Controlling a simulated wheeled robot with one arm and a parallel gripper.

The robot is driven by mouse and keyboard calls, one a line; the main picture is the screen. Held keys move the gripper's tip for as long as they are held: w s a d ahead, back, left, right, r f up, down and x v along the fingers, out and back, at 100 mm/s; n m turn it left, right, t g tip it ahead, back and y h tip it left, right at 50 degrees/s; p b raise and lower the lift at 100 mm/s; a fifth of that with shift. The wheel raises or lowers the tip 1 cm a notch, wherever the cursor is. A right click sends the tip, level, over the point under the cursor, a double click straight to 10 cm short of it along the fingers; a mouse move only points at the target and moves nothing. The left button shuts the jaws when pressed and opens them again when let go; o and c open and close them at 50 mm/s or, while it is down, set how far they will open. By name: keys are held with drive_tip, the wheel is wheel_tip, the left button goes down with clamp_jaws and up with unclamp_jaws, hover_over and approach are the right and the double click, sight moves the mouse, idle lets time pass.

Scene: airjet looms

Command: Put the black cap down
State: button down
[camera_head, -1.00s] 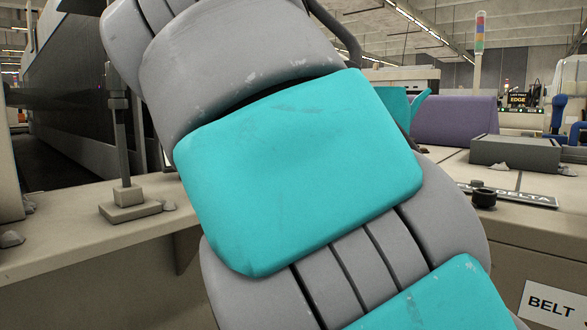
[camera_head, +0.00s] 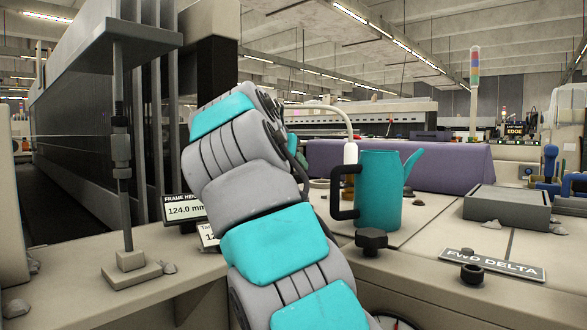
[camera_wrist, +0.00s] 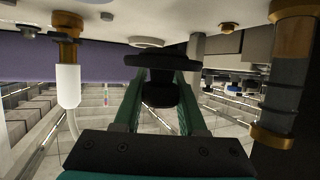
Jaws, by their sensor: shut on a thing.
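The black cap (camera_wrist: 160,62) is a dark wide disc with a narrower part below it in the wrist view. My gripper (camera_wrist: 160,82) is shut on it, with one green finger on each side. The wrist picture looks upside down, with the pale tabletop along its top. A pale round piece (camera_wrist: 146,42) shows at the tabletop just beyond the cap; I cannot tell whether they touch. In the head view my arm hides the gripper and the held cap.
A teal jug (camera_head: 380,195) stands right of my arm, by a black knob (camera_head: 371,241) and a small black part (camera_head: 472,273). A grey box (camera_head: 507,207) sits right.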

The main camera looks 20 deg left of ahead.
drive_tip(key=shift+w+a+p, duration=0.25)
drive_tip(key=shift+w+p, duration=0.05)
drive_tip(key=shift+w, duration=0.6)
drive_tip(key=shift+w+f, duration=0.1)
drive_tip(key=shift+f+b, duration=1.7)
drive_tip(key=shift+f, duration=0.05)
drive_tip(key=shift+f, duration=0.1)
drive_tip(key=shift+c, duration=2.4)
unclamp_jaws()
drive_tip(key=shift+r, duration=0.2)
drive_tip(key=v, duration=1.2)
